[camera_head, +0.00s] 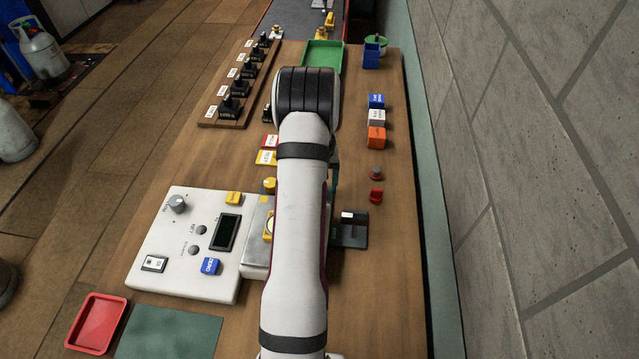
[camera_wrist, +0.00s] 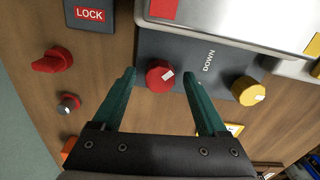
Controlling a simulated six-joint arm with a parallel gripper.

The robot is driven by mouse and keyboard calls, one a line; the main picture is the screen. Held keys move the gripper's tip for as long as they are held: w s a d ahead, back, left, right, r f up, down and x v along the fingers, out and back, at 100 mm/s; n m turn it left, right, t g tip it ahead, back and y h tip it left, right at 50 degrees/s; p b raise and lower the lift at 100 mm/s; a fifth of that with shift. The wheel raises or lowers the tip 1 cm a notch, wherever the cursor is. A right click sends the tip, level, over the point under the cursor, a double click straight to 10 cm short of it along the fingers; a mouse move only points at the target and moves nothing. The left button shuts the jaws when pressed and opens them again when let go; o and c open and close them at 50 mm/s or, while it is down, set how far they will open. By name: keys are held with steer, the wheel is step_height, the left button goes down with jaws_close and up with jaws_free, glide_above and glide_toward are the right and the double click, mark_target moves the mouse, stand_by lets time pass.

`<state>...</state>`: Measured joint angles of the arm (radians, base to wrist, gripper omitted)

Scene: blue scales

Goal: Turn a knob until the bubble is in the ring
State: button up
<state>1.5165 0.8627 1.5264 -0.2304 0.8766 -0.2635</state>
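In the wrist view a red knob (camera_wrist: 160,76) with a white mark stands on a grey plate (camera_wrist: 190,50) lettered DOWN. A yellow knob (camera_wrist: 248,90) sits to its right and also shows in the head view (camera_head: 269,185). My gripper (camera_wrist: 158,76) is open. Its teal fingers point toward the red knob, one on each side, with small gaps visible. In the head view my arm hides most of the gripper and the red knob. A round yellow-rimmed part (camera_head: 268,226), possibly the level, shows beside my arm. No bubble or ring can be made out.
A metal scale (camera_head: 256,245) adjoins a white control box (camera_head: 165,235). A LOCK block (camera_wrist: 90,14), a red knob (camera_wrist: 52,60) and a smaller knob (camera_wrist: 68,104) stand left in the wrist view. A wall (camera_head: 540,150) is at the right.

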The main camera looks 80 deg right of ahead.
step_height(320, 180, up, 16)
stand_by(0.4)
steer(key=shift+f, duration=0.1)
